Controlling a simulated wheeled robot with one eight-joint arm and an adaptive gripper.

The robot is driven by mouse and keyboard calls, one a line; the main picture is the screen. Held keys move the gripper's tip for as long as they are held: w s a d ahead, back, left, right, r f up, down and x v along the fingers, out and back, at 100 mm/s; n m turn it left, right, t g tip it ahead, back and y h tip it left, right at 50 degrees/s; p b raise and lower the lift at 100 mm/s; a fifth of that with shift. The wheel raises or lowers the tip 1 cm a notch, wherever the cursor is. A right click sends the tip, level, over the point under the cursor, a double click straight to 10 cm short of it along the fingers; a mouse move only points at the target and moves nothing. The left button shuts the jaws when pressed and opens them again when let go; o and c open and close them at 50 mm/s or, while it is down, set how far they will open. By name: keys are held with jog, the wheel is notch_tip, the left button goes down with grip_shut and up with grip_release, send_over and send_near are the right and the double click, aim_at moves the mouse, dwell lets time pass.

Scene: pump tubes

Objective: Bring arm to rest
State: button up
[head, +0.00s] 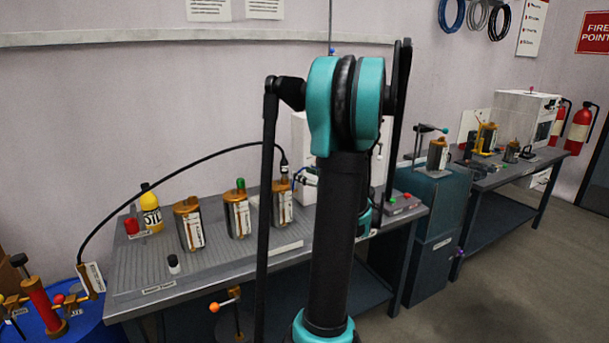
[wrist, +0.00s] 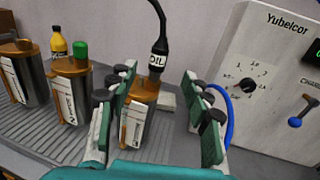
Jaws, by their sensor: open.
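My gripper (wrist: 160,74) is open in the wrist view, with its green-padded fingers spread to either side of a metal pump canister (wrist: 138,125). A black hose nozzle labelled OIL (wrist: 157,62) stands on top of this canister. I cannot tell if the fingers touch the canister; a gap shows at the right finger. In the head view, the same canister (head: 283,210) stands on the grey bench, with the hose at its top. My teal and black arm (head: 345,110) rises in front of the bench and mostly hides the gripper there.
Two more canisters, one plain (head: 189,226) and one green-capped (head: 237,216), stand left of it beside a yellow oil bottle (head: 151,211). The black hose (head: 160,174) arches over the bench (head: 135,268). A white machine with a dial (wrist: 262,85) is close on the right.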

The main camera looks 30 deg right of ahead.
dwell(0.6)
jog(key=s+a+f+n+g, duration=0.35)
jog(key=a+n, duration=0.25)
jog(key=a, duration=0.2)
jog(key=s+a+f+n+g+y, duration=0.1)
jog(key=s+a+f+n+g, duration=0.2)
jog(key=a+f+n, duration=0.4)
jog(key=s+a+f+n+g, duration=0.2)
jog(key=s+a+n+g, duration=0.15)
jog(key=a, duration=0.45)
jog(key=s+f+n+g+h, duration=0.1)
jog(key=s+f+n, duration=0.3)
jog(key=s+n, duration=0.4)
jog(key=s+a+f+n+g+h, duration=0.1)
jog(key=s+f+n+h, duration=0.3)
jog(key=s+n, duration=0.4)
jog(key=shift+s+f+g+h, duration=0.35)
jog(key=shift+f+g, duration=0.15)
jog(key=shift+g, duration=0.1)
jog(key=shift+n, duration=0.25)
